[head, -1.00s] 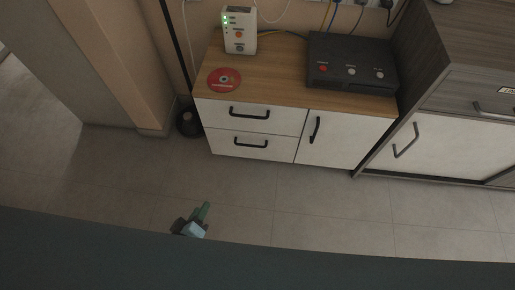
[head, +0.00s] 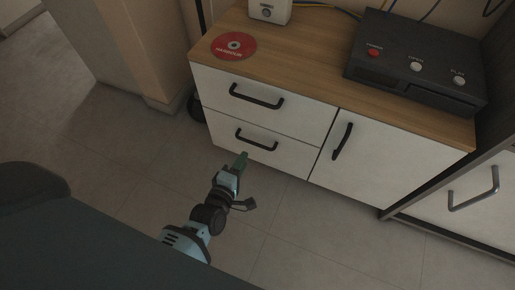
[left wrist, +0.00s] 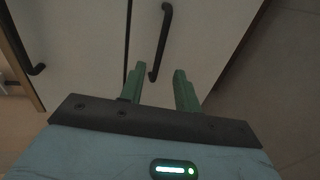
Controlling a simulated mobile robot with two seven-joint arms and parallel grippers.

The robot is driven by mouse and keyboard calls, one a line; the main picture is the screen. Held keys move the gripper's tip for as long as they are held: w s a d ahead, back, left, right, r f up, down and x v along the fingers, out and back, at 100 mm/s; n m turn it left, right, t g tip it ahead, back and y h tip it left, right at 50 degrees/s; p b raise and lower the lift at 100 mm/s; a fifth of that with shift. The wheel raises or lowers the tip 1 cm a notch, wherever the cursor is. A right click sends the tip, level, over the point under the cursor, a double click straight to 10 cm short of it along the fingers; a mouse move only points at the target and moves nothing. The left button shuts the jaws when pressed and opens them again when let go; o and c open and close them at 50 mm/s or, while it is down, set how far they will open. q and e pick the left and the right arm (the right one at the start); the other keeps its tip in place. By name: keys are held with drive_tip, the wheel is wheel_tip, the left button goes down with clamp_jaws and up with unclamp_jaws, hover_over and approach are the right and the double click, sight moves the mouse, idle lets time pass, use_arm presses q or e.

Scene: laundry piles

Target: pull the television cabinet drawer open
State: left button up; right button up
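The television cabinet (head: 352,118) is white with a wood top. It has two stacked drawers on the left and a door on the right, all closed. The upper drawer has a black handle (head: 257,97); the lower drawer has another black handle (head: 257,140). My left gripper (head: 242,158) is low in front of the lower drawer, near its handle. In the left wrist view my left gripper (left wrist: 159,69) has its green fingers apart and empty. The lower handle (left wrist: 161,45) appears ahead, near the gap between the fingertips; contact is unclear. My right gripper is not in view.
On the cabinet top are a red disc (head: 234,46), a black box with buttons (head: 416,65) and a white device (head: 270,10). A grey cabinet (head: 478,200) stands at the right. The tiled floor (head: 330,235) in front is clear.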

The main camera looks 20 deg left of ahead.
use_arm(q)
drive_tip(key=b+x, duration=0.3)
drive_tip(key=x, duration=0.4)
drive_tip(key=shift+w, duration=0.4)
drive_tip(key=shift+f, duration=0.1)
clamp_jaws()
